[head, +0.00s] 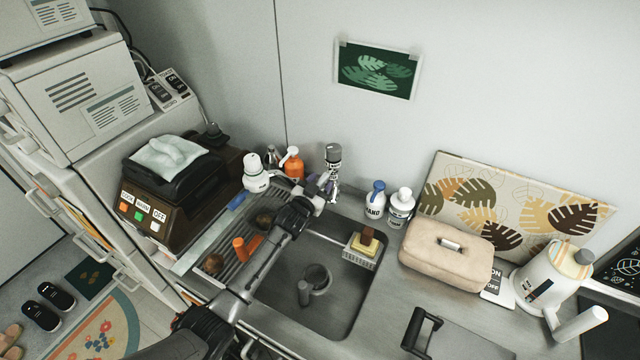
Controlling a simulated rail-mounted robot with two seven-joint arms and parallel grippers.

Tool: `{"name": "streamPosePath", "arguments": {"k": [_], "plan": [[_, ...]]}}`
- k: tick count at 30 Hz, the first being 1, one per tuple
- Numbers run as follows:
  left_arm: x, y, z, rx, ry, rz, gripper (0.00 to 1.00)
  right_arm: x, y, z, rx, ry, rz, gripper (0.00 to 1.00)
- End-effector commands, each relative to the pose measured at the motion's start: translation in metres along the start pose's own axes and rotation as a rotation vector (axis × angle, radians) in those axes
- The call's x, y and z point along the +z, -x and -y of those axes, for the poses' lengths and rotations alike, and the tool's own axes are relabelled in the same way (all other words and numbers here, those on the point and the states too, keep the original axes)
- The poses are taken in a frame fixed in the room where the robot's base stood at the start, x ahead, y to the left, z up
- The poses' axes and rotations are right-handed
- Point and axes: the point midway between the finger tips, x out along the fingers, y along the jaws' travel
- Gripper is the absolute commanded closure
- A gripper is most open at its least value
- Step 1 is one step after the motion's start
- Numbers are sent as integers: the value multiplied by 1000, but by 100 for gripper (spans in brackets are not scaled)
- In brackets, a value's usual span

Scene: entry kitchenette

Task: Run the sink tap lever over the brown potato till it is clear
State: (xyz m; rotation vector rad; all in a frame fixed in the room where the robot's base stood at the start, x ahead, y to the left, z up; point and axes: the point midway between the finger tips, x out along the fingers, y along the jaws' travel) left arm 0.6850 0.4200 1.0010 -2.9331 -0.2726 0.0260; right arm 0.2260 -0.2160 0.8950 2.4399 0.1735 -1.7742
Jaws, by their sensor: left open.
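The sink tap (333,156) stands at the back edge of the steel sink (338,315), with its grey top showing. My left arm reaches over the sink from the bottom of the head view. My left gripper (327,187) is open just in front of the tap, and I cannot tell whether it touches the lever. One brown, potato-like lump (212,263) lies at the front of the ribbed drainboard, left of the basin. Another brown lump (265,218) lies further back, partly beside my arm. I cannot tell which is the potato. No water stream is visible. My right gripper is out of view.
An orange carrot-like thing (240,248) lies on the drainboard. A grey cup-like thing (313,281) is in the basin. A sponge caddy (361,246) sits at the basin's right rim. Bottles (375,199) stand right of the tap, others (256,172) left.

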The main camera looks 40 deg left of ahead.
Motion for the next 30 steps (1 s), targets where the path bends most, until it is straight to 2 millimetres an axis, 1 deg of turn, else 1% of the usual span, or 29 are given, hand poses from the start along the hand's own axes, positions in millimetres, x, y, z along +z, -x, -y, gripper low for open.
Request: {"name": "streamPosePath", "arguments": {"k": [10, 25, 30], "plan": [[0, -1, 0, 0, 0, 0, 51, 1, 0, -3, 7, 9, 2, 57], [0, -1, 0, 0, 0, 0, 99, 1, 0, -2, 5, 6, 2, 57], [0, -1, 0, 0, 0, 0, 100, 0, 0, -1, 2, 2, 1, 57]]}}
